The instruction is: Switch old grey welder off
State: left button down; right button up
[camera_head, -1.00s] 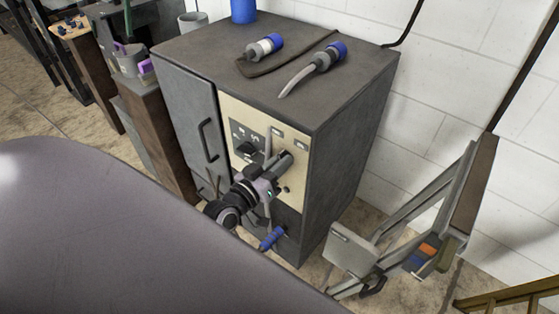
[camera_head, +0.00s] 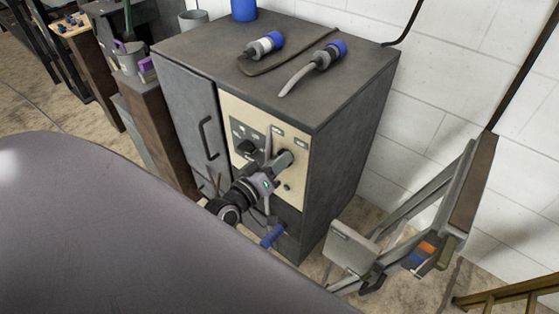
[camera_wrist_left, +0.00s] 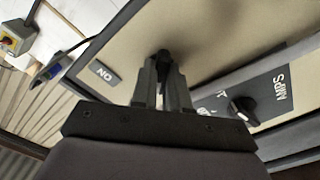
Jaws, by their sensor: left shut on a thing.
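The old grey welder (camera_head: 350,130) is a tall dark grey cabinet with a cream control panel (camera_head: 235,112) on its front. My left gripper (camera_head: 279,163) is at the right part of this panel. In the left wrist view its two fingers (camera_wrist_left: 163,78) are shut on a small black switch (camera_wrist_left: 162,56), which stands out from the cream panel. The fingers hide most of the switch, so its exact position cannot be told. A black dial (camera_wrist_left: 243,110) sits by the "AMPS" label. My right gripper is not in view.
Two blue-ended connectors (camera_head: 265,46) (camera_head: 327,53) lie on top of the welder. A blue plug (camera_head: 271,236) sticks out low on its front. A white wall (camera_head: 450,100) stands behind. A folding metal frame (camera_head: 420,215) is at the right.

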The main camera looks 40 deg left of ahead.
pick_arm(q)
jog(key=shift+w+r, duration=0.1)
jog(key=shift+r, duration=0.1)
jog(key=c, duration=1.2)
grip_release()
jog(key=shift+o, duration=0.4)
jog(key=shift+f, duration=0.15)
jog(key=s, duration=0.7)
jog(key=shift+a, duration=0.3)
